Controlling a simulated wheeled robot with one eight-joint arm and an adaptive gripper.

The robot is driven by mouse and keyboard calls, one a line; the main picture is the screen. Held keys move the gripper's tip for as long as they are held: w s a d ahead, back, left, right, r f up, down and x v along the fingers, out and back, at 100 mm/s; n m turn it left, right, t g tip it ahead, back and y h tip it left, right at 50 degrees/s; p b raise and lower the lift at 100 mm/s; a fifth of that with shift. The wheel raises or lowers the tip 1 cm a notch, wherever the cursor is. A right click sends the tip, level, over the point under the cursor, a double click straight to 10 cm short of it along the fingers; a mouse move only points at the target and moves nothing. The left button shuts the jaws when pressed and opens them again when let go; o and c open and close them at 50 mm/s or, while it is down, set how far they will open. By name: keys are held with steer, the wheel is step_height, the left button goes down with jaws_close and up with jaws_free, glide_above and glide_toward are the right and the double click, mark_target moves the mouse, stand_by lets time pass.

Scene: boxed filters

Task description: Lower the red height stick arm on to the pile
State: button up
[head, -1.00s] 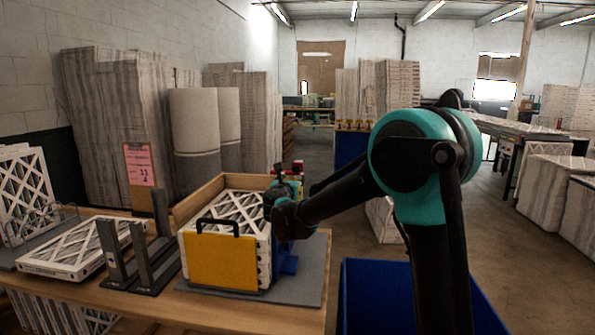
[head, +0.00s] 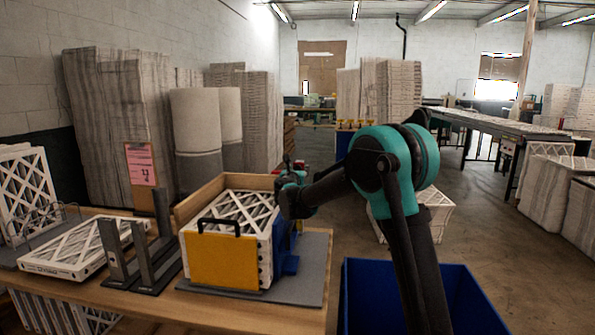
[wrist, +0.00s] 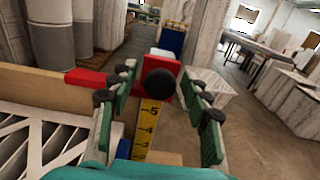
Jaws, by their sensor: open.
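The pile of white lattice filters (head: 230,208) sits in a wooden-backed holder with a yellow front plate (head: 222,262). In the wrist view, part of the pile (wrist: 35,143) shows at lower left. The yellow height stick (wrist: 148,128) with black numbers stands beside it. Its red arm (wrist: 88,77) reaches left from a red block (wrist: 164,64) with a black knob (wrist: 160,84) near the top. My gripper (wrist: 158,78) is open, its green-padded fingers either side of the knob. In the head view my gripper (head: 288,182) hides most of the stick. The gap between red arm and pile is unclear.
A grey mat (head: 312,283) lies under the holder. A dark metal stand (head: 140,262) and a loose filter (head: 75,252) are to its left. A blue bin (head: 472,290) stands right of the table. The floor beyond is mostly open.

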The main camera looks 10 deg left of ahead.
jaws_close()
steer(key=shift+f, duration=2.2)
jaws_free()
steer(key=s, duration=1.2)
steer(key=shift+a, duration=0.15)
steer(key=shift+c, duration=0.3)
